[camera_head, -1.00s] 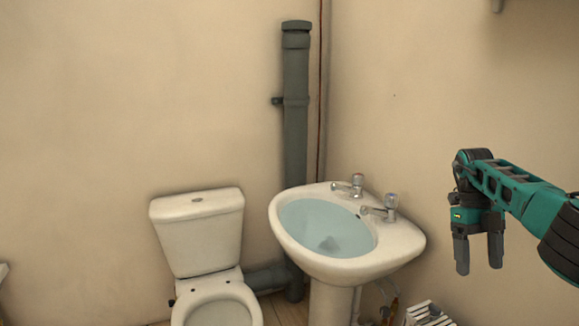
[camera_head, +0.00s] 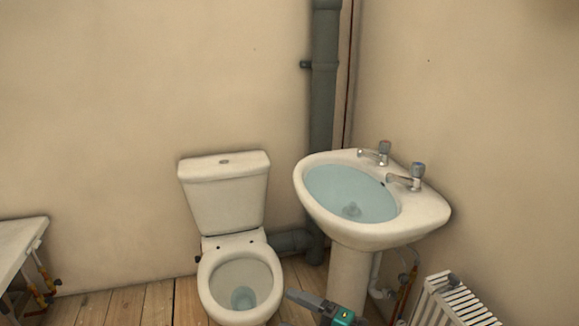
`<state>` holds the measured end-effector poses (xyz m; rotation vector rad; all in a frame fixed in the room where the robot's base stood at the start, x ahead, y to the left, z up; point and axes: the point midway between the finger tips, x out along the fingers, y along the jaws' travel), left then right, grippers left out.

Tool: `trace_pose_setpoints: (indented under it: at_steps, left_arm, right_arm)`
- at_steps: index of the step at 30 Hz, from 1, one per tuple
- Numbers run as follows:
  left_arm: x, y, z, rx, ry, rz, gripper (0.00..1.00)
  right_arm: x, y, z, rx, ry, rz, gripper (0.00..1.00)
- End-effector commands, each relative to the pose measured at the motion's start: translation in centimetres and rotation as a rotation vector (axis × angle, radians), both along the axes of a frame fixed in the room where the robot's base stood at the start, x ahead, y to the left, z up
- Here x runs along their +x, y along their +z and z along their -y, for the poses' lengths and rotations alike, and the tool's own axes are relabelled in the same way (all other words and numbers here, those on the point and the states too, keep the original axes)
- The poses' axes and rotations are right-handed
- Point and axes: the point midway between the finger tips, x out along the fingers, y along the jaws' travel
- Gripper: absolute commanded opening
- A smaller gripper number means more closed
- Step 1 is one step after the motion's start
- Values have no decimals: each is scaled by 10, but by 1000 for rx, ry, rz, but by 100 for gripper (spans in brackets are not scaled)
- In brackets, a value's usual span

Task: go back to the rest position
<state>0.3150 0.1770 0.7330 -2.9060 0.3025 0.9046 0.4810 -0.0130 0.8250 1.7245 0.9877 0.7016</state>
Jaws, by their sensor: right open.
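My right gripper (camera_head: 318,304) shows at the bottom edge, right of the middle. A grey finger and a bit of teal body are in view, and the rest is cut off by the frame. It appears in front of the foot of the basin pedestal, to the right of the toilet bowl. I see nothing held in the part that shows. My left gripper is not in view.
A white toilet (camera_head: 224,205) stands left of a pedestal basin (camera_head: 425,212) holding water, with two taps. A grey pipe (camera_head: 323,100) rises behind. A white radiator (camera_head: 455,303) is at lower right, a pale table (camera_head: 18,240) at left. Wooden floor (camera_head: 150,303) shows between.

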Motion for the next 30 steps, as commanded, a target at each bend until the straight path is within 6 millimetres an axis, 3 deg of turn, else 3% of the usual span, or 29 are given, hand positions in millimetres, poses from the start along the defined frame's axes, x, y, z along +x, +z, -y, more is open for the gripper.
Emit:
trace_pose_setpoints:
  at_steps: [5,8,15,21,30]
  left_arm:
    - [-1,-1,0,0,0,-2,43]
    - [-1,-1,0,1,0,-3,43]
    - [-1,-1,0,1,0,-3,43]
    - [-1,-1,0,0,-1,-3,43]
    - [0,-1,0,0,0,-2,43]
  right_arm:
    - [-21,-11,38,266,-356,-310,76]
    - [-41,-28,70,386,-548,-505,76]
    - [-116,-73,139,589,-923,-949,76]
    - [-160,-90,162,654,-1060,-1146,76]
    - [-166,-92,165,662,-1079,-1176,76]
